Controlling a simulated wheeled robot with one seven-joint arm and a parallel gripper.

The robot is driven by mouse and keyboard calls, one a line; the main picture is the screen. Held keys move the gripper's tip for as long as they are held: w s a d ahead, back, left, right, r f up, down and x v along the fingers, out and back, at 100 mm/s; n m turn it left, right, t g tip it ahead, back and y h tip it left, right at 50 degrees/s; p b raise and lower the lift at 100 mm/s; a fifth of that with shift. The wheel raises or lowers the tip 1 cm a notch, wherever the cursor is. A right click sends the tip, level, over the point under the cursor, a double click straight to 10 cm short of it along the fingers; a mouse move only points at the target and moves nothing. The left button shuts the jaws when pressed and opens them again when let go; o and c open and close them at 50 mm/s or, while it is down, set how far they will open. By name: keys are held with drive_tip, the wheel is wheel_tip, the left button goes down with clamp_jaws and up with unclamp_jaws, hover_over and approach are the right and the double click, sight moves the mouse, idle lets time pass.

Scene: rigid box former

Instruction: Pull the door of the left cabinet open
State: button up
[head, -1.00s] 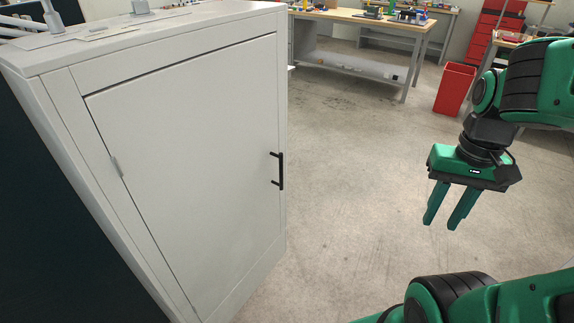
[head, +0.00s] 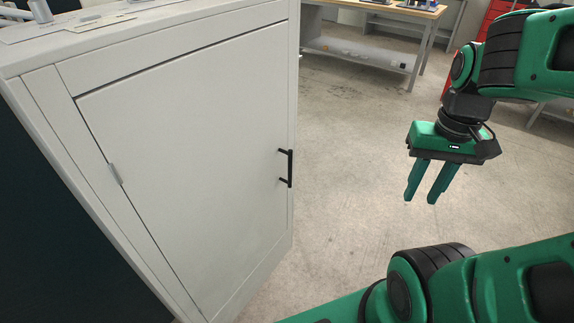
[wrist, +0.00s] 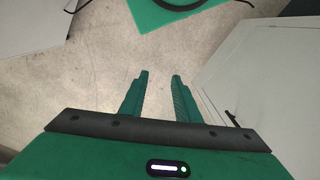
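The white cabinet door (head: 190,150) is shut, with a hinge at its left edge. Its black bar handle (head: 289,168) stands near the right edge. My gripper (head: 420,198) is to the right of the handle, apart from it, with fingers pointing down. The two fingers are spread with an empty gap between them; in the wrist view the gripper (wrist: 158,75) is also open and empty. In the wrist view a pale cabinet face (wrist: 265,70) is at the right, with a small dark handle (wrist: 231,118) low on it, partly hidden by my gripper's body.
A workbench (head: 375,55) stands at the back. Part of a red container (head: 449,85) shows behind my arm. The grey concrete floor (head: 345,130) between the cabinet and my gripper is clear. Fittings (head: 40,10) sit on the cabinet top.

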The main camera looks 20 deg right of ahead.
drive_tip(key=w+n, duration=0.3)
drive_tip(key=w, duration=0.3)
drive_tip(key=n+t+y, duration=0.3)
drive_tip(key=n, duration=1)
hover_over(290, 182)
drive_tip(key=f, duration=1.4)
drive_tip(key=shift+w+d+f, duration=0.1)
drive_tip(key=shift+w+f, duration=0.05)
drive_tip(key=shift+w, duration=0.2)
clamp_jaws()
